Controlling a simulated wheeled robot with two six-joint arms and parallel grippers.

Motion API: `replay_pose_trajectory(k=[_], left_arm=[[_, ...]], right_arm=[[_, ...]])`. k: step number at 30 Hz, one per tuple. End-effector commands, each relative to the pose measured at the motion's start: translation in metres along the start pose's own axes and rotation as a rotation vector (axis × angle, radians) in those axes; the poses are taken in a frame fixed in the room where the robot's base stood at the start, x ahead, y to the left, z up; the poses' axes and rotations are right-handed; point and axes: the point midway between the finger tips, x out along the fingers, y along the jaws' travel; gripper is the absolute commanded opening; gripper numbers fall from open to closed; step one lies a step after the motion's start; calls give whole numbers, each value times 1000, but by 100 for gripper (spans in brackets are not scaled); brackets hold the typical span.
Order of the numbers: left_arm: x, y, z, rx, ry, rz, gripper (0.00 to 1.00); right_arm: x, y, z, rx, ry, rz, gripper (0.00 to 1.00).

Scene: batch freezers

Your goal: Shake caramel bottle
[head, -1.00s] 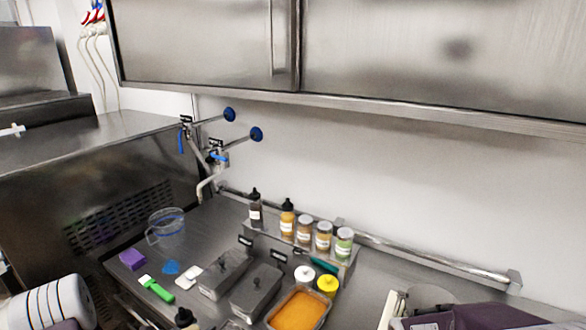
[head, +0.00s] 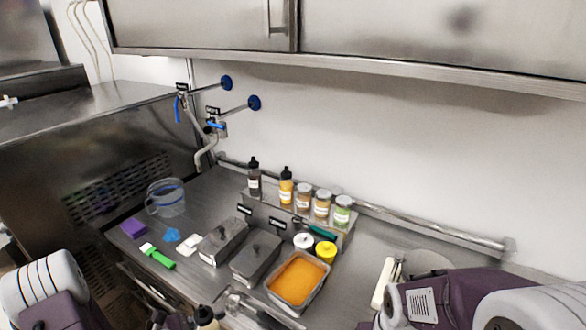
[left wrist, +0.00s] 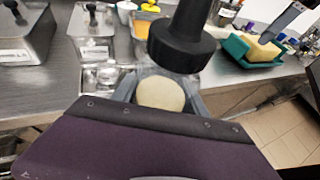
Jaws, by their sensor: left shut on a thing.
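A bottle with a black cap (left wrist: 182,48) and a pale, cream-coloured body (left wrist: 160,92) is held in my left gripper (left wrist: 158,84), between its grey fingers. I take it to be the caramel bottle; its label cannot be read. In the head view the bottle (head: 206,318) shows at the bottom edge, in front of the counter, with its lower part cut off. The bottle is clear of the counter top in the left wrist view. My right arm shows at the lower right of the head view, but its gripper is out of the picture.
A steel counter holds lidded containers (head: 256,262), an orange-filled tray (head: 297,280) and a clear jug (head: 166,198). Several bottles and jars, including an orange bottle (head: 286,190), stand on a raised shelf. A green scraper (head: 159,258) and purple sponge (head: 133,228) lie left. Steel cupboards (head: 430,40) hang above.

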Motion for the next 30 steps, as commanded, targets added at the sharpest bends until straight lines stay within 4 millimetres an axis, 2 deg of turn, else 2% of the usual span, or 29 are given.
replay_pose_trajectory(k=[1,3,5,6,9,11,12,15,17,18,19,21,22,30], left_arm=[[-13,2,31,23,0,9,9],[-26,2,63,23,1,8,9],[-27,0,65,8,0,4,9],[-24,0,57,0,-2,1,9],[0,-2,2,-12,-4,-3,8],[2,0,-3,0,-2,1,8],[-1,1,2,7,-2,4,9],[-24,3,57,25,1,10,9],[-27,1,66,13,0,6,9],[-26,0,63,4,-1,3,9],[-21,0,52,-4,-2,-1,9],[-3,-2,9,-16,-4,-5,8],[1,-1,0,-10,-4,-3,8],[1,1,-1,6,-1,3,9]], right_arm=[[-2,0,0,0,0,0,65],[0,0,0,0,0,0,65],[0,0,0,0,0,0,65],[0,0,0,0,0,0,65],[0,0,0,0,0,0,65],[-1,0,0,0,0,0,65],[-1,0,0,0,0,0,65],[-1,0,0,0,0,0,65],[0,0,0,0,0,0,65],[0,0,0,0,0,0,65],[0,0,0,0,0,0,65],[0,0,0,0,0,0,65],[0,0,0,0,0,0,65],[0,0,0,0,0,0,65]])
